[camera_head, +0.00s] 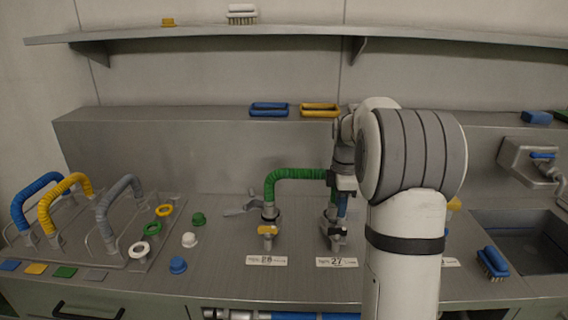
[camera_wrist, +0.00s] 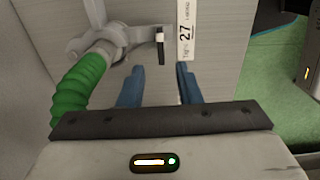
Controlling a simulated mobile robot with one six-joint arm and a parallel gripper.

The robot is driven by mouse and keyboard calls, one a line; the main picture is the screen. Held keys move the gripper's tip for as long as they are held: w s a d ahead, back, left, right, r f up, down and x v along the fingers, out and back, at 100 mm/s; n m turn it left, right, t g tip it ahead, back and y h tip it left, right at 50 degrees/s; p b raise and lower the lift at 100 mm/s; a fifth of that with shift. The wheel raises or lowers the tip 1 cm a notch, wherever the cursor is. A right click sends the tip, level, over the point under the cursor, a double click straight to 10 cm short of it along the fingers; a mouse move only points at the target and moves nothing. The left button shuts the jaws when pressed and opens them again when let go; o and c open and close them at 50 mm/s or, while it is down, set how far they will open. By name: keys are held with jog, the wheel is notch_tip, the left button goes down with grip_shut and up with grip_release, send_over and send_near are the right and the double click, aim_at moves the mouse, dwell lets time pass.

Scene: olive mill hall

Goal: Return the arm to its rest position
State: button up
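My arm rises in front of the bench in the head view and hides part of the bench behind it. My gripper (camera_head: 342,208) points down over the fitting marked 27 (camera_head: 333,228). In the wrist view my gripper (camera_wrist: 158,80) has its two blue fingers apart, with only the grey bench surface seen between them. A green ribbed hose (camera_head: 290,174) arches from the fitting marked 26 (camera_head: 268,215) to the one marked 27, close beside my gripper. The hose also shows left of the fingers in the wrist view (camera_wrist: 82,90).
Blue, yellow and grey hoses (camera_head: 72,190) stand on a rack at left. Coloured rings and caps (camera_head: 198,218) lie nearby. Blue (camera_head: 269,109) and yellow (camera_head: 320,110) handles lie on the ledge behind. A sink (camera_head: 530,245) with a blue brush (camera_head: 493,263) is at right. A shelf (camera_head: 290,31) runs above.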

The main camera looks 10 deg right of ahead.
jog(key=s+a+r+m+t, duration=0.1)
jog(key=s+a+r+m, duration=0.2)
jog(key=s+a+m, duration=0.4)
jog(key=s+a, duration=0.3)
jog(key=s, duration=0.2)
jog(key=shift+s+a+r, duration=0.15)
jog(key=shift+r, duration=0.25)
jog(key=shift+o, duration=0.2)
jog(key=s+a+f+m, duration=0.1)
jog(key=s+a+m, duration=0.2)
jog(key=s, duration=0.4)
jog(key=s+a+f+m+t, duration=0.1)
jog(key=s+a+f+m, duration=0.1)
jog(key=s+m, duration=0.2)
jog(key=s, duration=0.2)
jog(key=shift+s+a+m+t, duration=0.3)
jog(key=shift+s+a, duration=0.05)
jog(key=shift+a, duration=0.05)
jog(key=shift+o, duration=0.2)
jog(key=shift+s+f, duration=0.2)
jog(key=shift+d, duration=0.1)
jog(key=shift+m, duration=0.3)
jog(key=shift+s+d, duration=0.1)
